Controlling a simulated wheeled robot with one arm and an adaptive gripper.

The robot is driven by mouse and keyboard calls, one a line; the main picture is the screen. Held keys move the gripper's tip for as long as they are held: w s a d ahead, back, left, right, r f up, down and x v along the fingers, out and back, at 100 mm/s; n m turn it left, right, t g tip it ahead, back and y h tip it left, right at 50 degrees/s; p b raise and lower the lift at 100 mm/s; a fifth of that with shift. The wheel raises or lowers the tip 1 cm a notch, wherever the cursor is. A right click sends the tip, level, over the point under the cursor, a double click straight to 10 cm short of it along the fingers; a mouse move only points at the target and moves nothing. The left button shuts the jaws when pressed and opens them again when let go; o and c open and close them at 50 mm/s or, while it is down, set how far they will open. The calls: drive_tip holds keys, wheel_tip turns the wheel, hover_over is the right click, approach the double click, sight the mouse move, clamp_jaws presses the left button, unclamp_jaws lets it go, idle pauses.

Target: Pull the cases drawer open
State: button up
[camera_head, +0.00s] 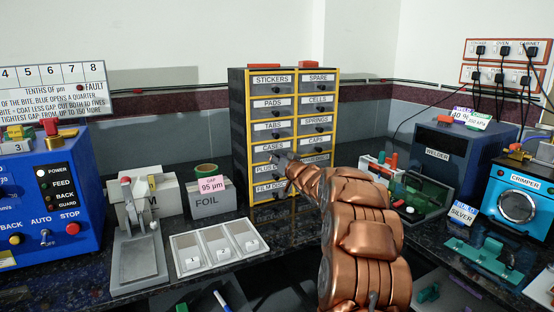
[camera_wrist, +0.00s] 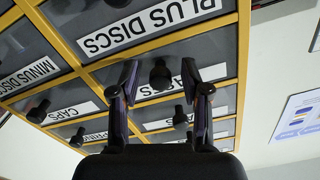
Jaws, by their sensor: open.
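The cases drawer (camera_head: 269,147) is in the left column of the drawer cabinet (camera_head: 239,120), above the plus discs drawer. Its front looks flush with the others. My gripper (camera_head: 279,158) is in front of it and hides its knob in the head view. In the wrist view, which is upside down, the dark knob (camera_wrist: 160,76) of this drawer shows between the two open fingers of my gripper (camera_wrist: 160,72). A gap shows on each side of the knob.
The plus discs label (camera_wrist: 150,25) is close to the fingertips. The foil box (camera_head: 207,200) and a white tray (camera_head: 219,245) stand left of my arm. The welder (camera_head: 440,155) and crimper (camera_head: 515,205) stand to the right.

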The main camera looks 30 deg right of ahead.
clamp_jaws()
idle(0.5)
